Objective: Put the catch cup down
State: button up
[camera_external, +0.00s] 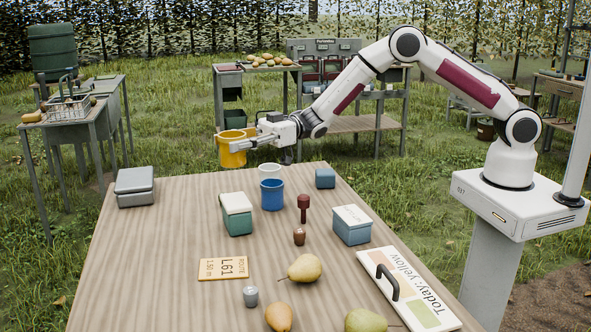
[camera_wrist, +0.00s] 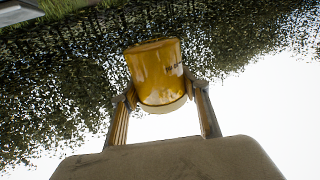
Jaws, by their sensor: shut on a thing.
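A yellow cup (camera_external: 231,151) is held in the air beyond the far left part of the wooden table (camera_external: 170,235). My gripper (camera_external: 240,146) is shut on it from the right, with its fingers along the cup's sides. In the wrist view the yellow cup (camera_wrist: 155,72) sits between the two fingertips of my gripper (camera_wrist: 160,88). Faint dark marking shows on its side. The cup is clear of the tabletop. I cannot tell whether anything is inside it.
On the table stand a blue cup (camera_external: 272,195), a white cup (camera_external: 269,171), lidded boxes (camera_external: 237,222) (camera_external: 351,231), a grey box (camera_external: 134,194) and a small blue box (camera_external: 325,178). Pears (camera_external: 305,268), a sign (camera_external: 223,268) and a handled board (camera_external: 425,300) lie nearer. The table's left middle is clear.

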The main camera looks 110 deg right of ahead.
aim_at(233, 165)
jog(key=shift+f, duration=3.1)
jog(key=shift+f, duration=1.85)
jog(key=shift+f, duration=0.1)
jog(key=o, duration=1)
jog(key=shift+s, duration=0.1)
jog(key=v, duration=1.1)
jog(key=shift+s+d, duration=0.15)
jog(key=shift+s, duration=0.25)
